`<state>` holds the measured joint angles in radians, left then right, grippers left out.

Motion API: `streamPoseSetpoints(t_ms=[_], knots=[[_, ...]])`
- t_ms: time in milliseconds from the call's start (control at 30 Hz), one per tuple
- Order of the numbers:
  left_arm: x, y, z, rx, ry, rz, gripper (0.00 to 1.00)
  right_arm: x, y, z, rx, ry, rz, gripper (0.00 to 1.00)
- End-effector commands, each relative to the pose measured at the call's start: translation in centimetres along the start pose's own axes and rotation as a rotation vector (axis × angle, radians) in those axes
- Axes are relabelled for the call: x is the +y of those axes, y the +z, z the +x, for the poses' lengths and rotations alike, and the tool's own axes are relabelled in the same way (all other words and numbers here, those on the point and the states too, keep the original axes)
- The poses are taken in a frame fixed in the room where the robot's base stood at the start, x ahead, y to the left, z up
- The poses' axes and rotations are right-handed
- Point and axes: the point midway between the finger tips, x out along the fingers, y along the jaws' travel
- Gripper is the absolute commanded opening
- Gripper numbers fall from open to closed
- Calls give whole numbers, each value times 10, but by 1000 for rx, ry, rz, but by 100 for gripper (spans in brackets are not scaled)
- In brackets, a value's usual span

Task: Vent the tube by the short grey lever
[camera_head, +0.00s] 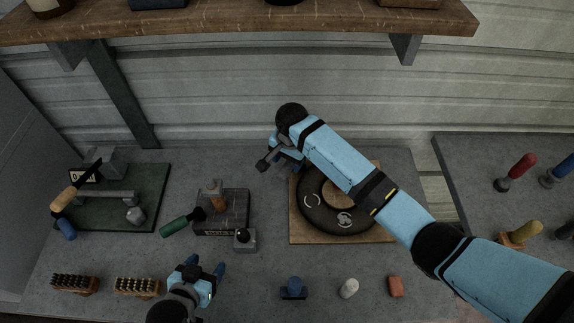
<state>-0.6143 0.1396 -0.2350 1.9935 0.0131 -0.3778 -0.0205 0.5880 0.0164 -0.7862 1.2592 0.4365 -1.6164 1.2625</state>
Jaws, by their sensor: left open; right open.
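A black ring-shaped tube (322,216) with pale markings lies on a wooden board (300,233), partly hidden by my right arm. A short grey bar with a black end (263,165) sticks out beside my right gripper (285,157), left of the tube's upper edge; it may be the grey lever, but I cannot tell what it joins. My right gripper is open there; whether it touches the bar is unclear. My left gripper (206,267) is open and empty, low in the view, below a dark box (232,207) with a green-handled lever (177,224).
A small grey block with a black knob (245,240) stands close above my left gripper. A green mat (150,190) with tools lies left. Brushes (137,287), a blue piece (294,289), a white piece (349,288) and a red block (395,286) line the front. A shelf (230,22) overhangs the back.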

Motion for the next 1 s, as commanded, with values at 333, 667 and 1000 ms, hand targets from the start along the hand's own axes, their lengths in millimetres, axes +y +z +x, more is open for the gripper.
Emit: streamPoseSetpoints(t_ms=[333,667,1000], knots=[[0,0,0,-1,0,0,65,0,0,34,0,-1,-1,57],[0,0,0,0,1,0,65,0,0,35,0,-1,-1,43],[0,0,0,0,0,0,65,0,0,35,0,0,0,0]])
